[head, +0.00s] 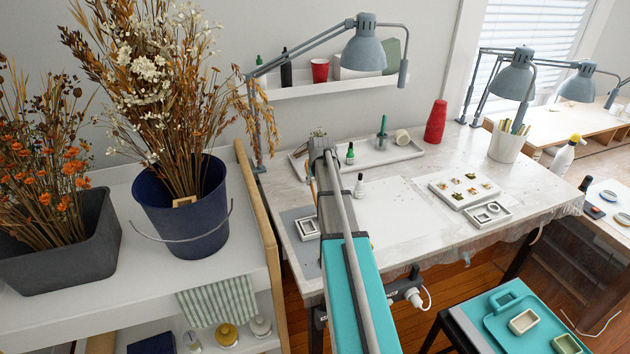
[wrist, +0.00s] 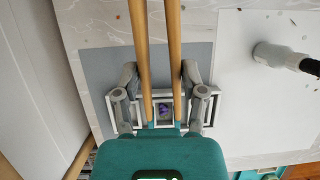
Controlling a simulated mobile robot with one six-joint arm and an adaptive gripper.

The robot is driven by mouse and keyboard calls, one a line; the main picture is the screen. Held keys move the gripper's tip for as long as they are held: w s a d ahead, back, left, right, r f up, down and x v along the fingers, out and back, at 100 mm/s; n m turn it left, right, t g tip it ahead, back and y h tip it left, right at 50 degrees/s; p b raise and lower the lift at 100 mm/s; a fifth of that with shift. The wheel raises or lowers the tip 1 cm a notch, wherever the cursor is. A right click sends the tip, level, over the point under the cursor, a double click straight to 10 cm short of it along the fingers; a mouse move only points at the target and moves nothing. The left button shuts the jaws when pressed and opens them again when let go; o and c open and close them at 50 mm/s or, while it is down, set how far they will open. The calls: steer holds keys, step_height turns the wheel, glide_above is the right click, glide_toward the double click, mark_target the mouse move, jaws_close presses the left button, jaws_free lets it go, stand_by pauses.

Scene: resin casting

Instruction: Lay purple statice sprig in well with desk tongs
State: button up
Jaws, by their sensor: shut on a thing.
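In the wrist view my gripper (wrist: 164,82) is shut on the wooden desk tongs (wrist: 174,45), one finger on each side. The two tong arms are apart and narrow toward the white mould frame (wrist: 213,110). A small purple bit (wrist: 164,107), likely the statice sprig, shows between the arms over one well. I cannot tell whether it lies in the well or is pinched by the tips. The frame sits on a grey mat (wrist: 95,65). In the head view the mould (head: 308,228) is beside my arm; my arm hides the gripper.
A small white bottle (head: 360,187) stands right of my arm. Further right are a white block with several small pieces (head: 449,196) and another white mould (head: 477,219). A tray (head: 385,157) lies behind. A blue bucket of dried flowers (head: 185,225) stands left on a shelf.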

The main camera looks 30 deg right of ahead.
stand_by(0.4)
step_height(320, 180, up, 8)
steer(key=p, duration=0.8)
stand_by(0.5)
step_height(320, 180, down, 3)
steer(key=b, duration=0.3)
